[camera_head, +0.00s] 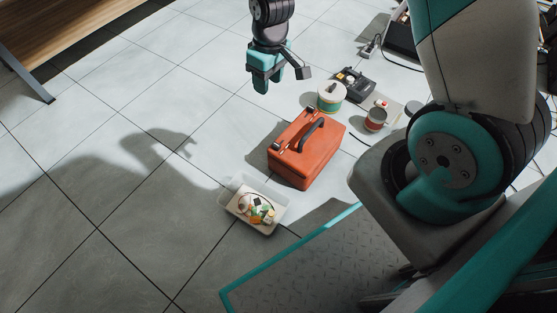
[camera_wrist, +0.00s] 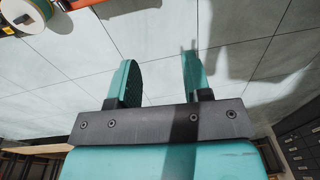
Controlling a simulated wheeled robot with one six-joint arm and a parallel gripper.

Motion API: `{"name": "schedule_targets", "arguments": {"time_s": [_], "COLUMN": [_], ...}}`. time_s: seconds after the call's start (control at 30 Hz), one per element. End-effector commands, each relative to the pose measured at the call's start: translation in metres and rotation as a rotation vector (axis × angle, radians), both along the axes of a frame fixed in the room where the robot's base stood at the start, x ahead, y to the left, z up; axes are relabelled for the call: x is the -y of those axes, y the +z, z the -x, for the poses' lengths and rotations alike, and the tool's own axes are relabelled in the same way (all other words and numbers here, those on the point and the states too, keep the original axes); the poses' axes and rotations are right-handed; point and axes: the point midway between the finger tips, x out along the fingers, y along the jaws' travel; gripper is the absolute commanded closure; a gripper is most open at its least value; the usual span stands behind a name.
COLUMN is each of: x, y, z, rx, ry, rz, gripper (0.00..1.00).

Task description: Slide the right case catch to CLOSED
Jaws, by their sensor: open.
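The orange case (camera_head: 318,158) stands closed on the tiled floor in the head view, with a dark handle (camera_head: 312,132) on its lid. Small pale catches show along the lid's left edge, one near the front corner (camera_head: 279,147) and one near the back (camera_head: 305,113); they are too small to read as open or closed. My gripper (camera_head: 263,86) hangs above the floor, up and left of the case in the picture, apart from it. In the wrist view my gripper (camera_wrist: 160,78) has its two teal fingers spread with nothing between them. The catches do not show in the wrist view.
A white tray (camera_head: 232,208) of small parts sits in front of the case. A wooden bench (camera_head: 60,35) is at far left. Floor left of the case is clear.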

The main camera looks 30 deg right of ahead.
Motion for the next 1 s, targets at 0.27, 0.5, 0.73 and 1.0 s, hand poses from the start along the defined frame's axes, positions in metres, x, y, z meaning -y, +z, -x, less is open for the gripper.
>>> {"name": "schedule_targets", "arguments": {"time_s": [0.27, 0.5, 0.73, 1.0], "x": [0.030, 0.034, 0.034, 0.034], "y": [-0.128, -0.150, -0.200, -0.262], "z": [-0.009, -0.009, -0.008, -0.009], "rx": [-0.020, -0.021, -0.024, -0.023], "ry": [-0.009, -0.009, -0.009, -0.009], "rz": [0.063, 0.071, 0.071, 0.071], "gripper": [0.55, 0.55, 0.55, 0.55]}}
